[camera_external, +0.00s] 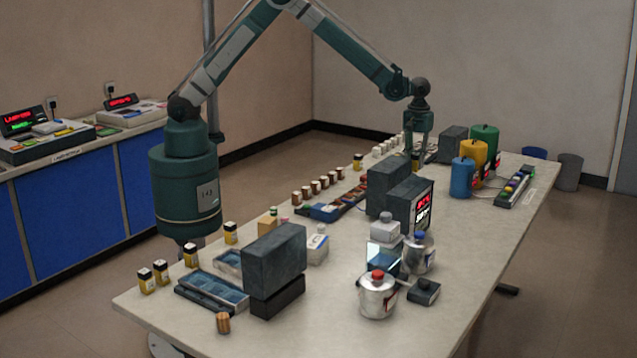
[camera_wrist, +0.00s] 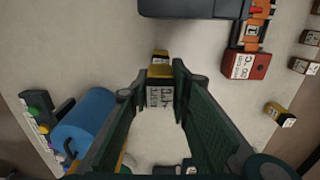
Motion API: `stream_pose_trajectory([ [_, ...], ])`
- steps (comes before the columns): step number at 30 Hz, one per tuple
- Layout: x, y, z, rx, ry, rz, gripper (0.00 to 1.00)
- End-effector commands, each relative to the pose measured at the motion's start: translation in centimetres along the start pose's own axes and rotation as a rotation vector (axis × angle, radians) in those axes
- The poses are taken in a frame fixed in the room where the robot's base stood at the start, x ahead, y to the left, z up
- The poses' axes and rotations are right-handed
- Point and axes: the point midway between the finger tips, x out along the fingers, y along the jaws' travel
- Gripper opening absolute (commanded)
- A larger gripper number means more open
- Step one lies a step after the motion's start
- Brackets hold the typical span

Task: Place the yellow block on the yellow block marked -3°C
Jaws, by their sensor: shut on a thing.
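My gripper (camera_external: 419,147) is at the far part of the table, fingers pointing down. In the wrist view its fingertips (camera_wrist: 158,86) are closed around a yellow block (camera_wrist: 159,72) with a white label; the label's marking is too small to read. A second yellow block with a dark part (camera_wrist: 160,54) shows just beyond the held one; whether they touch is unclear. In the external view a small yellow block (camera_external: 416,160) shows just below my gripper. Another yellow block (camera_wrist: 281,114) lies at the right of the wrist view. I cannot make out which block reads -3°C.
A blue canister (camera_external: 461,178), yellow canister (camera_external: 474,153) and green canister (camera_external: 485,140) stand right of my gripper. Dark boxes (camera_external: 388,185) stand in front, and a dark box (camera_external: 453,143) behind. Several yellow-and-black blocks (camera_external: 190,255) line the near left edge.

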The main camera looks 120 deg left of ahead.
Motion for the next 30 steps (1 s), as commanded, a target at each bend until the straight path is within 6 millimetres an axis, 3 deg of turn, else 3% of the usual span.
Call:
stream_pose_trajectory([
  [5,0.5,0.0,0.0,0.000,0.000,0.000,0.07],
  [15,3.6,0.0,0.0,0.000,0.000,0.000,0.07],
  [29,4.1,0.0,0.0,0.000,0.000,0.000,0.07],
  [30,4.1,0.0,0.0,0.000,0.000,0.000,0.22],
])
